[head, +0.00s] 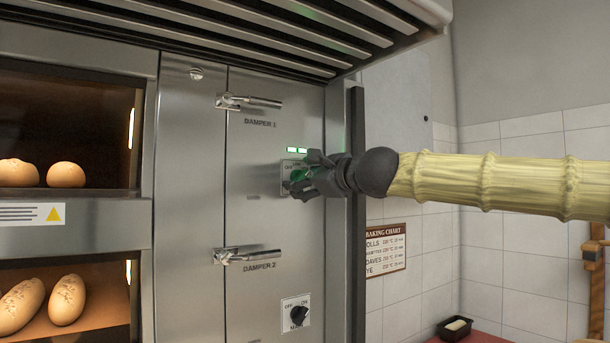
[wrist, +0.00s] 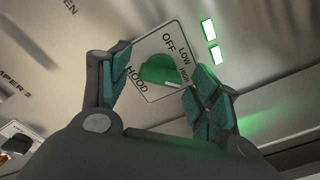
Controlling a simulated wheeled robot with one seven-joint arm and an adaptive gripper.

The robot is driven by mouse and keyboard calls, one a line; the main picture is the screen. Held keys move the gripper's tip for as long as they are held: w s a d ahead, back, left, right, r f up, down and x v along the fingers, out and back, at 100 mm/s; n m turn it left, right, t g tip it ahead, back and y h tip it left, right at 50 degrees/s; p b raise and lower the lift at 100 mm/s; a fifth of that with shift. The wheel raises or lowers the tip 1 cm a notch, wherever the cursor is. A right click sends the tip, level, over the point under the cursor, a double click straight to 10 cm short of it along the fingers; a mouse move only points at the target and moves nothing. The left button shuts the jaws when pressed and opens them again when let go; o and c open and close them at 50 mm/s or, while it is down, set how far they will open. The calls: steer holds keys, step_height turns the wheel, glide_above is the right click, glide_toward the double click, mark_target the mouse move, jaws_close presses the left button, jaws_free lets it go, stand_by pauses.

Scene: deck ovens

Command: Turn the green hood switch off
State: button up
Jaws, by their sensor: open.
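The green hood switch (head: 299,176) is a round knob on a white plate on the steel oven panel, partly hidden by my gripper in the head view. In the wrist view the green knob (wrist: 160,72) shows on its plate marked OFF, LOW, HIGH and HOOD. My gripper (head: 308,176) is right at the switch in the head view. Two green lamps (head: 297,150) are lit above the switch.
Damper 1 handle (head: 250,102) is above the switch and damper 2 handle (head: 250,257) below it. A black knob (head: 298,315) is lower on the panel. The slatted hood (head: 300,30) overhangs above. A dark vertical post (head: 357,215) stands just right of the panel.

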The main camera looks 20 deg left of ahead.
steer(key=shift+c, duration=0.3)
steer(key=c, duration=0.9)
steer(key=shift+c, duration=0.2)
steer(key=shift+r, duration=0.1)
steer(key=n, duration=0.4)
steer(key=shift+p, duration=0.35)
steer(key=n+b, duration=0.3)
steer(key=n, duration=0.4)
steer(key=n+b, duration=0.3)
steer(key=n, duration=0.3)
steer(key=shift+a+f+n, duration=0.1)
steer(key=shift+f+n, duration=0.1)
steer(key=shift+n, duration=0.2)
steer(key=shift+b, duration=0.3)
